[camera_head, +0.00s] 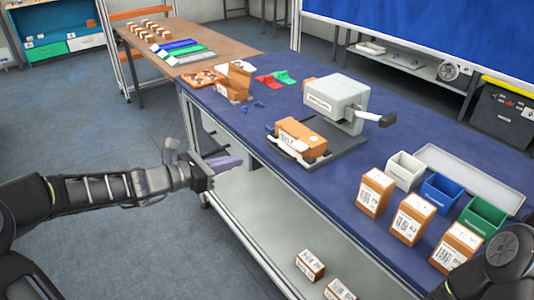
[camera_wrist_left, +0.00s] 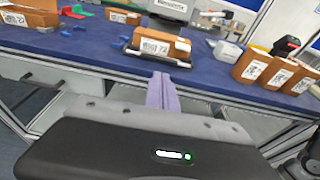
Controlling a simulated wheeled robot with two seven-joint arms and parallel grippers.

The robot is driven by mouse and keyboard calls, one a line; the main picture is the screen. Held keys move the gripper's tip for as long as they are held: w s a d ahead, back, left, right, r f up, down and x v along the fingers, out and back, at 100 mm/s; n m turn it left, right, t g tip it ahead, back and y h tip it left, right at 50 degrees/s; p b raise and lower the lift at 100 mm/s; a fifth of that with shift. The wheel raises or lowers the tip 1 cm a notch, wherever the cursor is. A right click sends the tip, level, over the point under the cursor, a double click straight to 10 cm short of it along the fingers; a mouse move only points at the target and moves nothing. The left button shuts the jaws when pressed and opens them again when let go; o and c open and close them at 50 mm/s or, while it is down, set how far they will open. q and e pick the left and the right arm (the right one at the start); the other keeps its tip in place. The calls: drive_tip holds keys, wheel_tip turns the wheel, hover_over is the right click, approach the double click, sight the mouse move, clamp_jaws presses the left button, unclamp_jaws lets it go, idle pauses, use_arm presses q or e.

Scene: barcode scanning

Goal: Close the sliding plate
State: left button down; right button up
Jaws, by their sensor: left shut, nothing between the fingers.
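The sliding plate (camera_head: 284,149) is dark and lies pulled out at the front edge of the blue table, before the grey scanner (camera_head: 336,96). An orange-brown box (camera_head: 304,137) with a white label sits on it and hides much of it. The plate (camera_wrist_left: 148,58) and the box (camera_wrist_left: 161,44) also show in the left wrist view, straight ahead of the fingers. My left gripper (camera_head: 228,162) is shut and empty, with its pale purple fingers together. It is apart from the plate, in front of the table edge. My right gripper is out of the frames.
Several labelled boxes (camera_head: 412,219) stand at the right, by white, blue (camera_head: 440,191) and green bins. An open orange carton (camera_head: 236,82) and small blue parts lie left of the scanner. The shelf (camera_head: 262,205) below the table holds two boxes. The aisle floor at left is clear.

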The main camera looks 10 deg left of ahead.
use_arm(q)
approach(289, 150)
drive_tip(key=shift+w+d+r, duration=0.2)
drive_tip(key=shift+w+d, duration=0.2)
drive_tip(key=shift+w, duration=0.35)
